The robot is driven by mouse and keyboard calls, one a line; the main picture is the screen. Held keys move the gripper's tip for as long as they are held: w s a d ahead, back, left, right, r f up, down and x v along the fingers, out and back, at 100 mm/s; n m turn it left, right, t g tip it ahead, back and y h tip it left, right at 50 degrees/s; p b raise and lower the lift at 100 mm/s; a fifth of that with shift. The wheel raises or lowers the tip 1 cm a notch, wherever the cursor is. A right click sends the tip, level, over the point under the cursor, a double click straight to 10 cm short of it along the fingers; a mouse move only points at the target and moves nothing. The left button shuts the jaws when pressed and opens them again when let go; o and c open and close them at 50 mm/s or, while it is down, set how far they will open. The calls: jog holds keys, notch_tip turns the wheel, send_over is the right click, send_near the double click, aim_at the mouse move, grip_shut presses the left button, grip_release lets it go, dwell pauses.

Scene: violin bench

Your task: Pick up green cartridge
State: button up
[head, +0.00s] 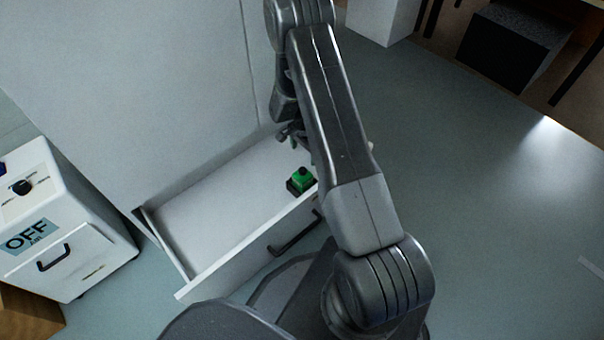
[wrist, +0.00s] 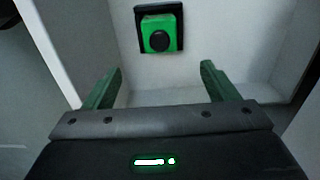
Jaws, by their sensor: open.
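The green cartridge (head: 300,180) has a black base and a round black knob on top. It lies in the open white drawer (head: 215,215), near the front wall at the right end. In the wrist view the cartridge (wrist: 159,28) is at the top centre, beyond the fingertips and between their lines. My gripper (wrist: 156,82) is open and empty, with its two green fingers apart and not touching the cartridge. In the head view my arm hides most of the gripper, which is over the drawer's right end.
The drawer's walls surround the cartridge, and a dark handle (head: 297,234) is on its front. A white box labelled OFF (head: 75,235) stands at the left. The rest of the drawer is empty. The floor (head: 490,220) at the right is clear.

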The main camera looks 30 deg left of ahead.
aim_at(303, 175)
notch_tip(303, 175, down, 9)
jog(key=shift+s+a+r+b, duration=0.1)
jog(key=shift+b, duration=0.95)
notch_tip(303, 175, down, 5)
jog(key=shift+s+f+b, duration=0.1)
jog(key=shift+s+b, duration=0.05)
jog(key=shift+b, duration=0.9)
jog(key=c, duration=1.3)
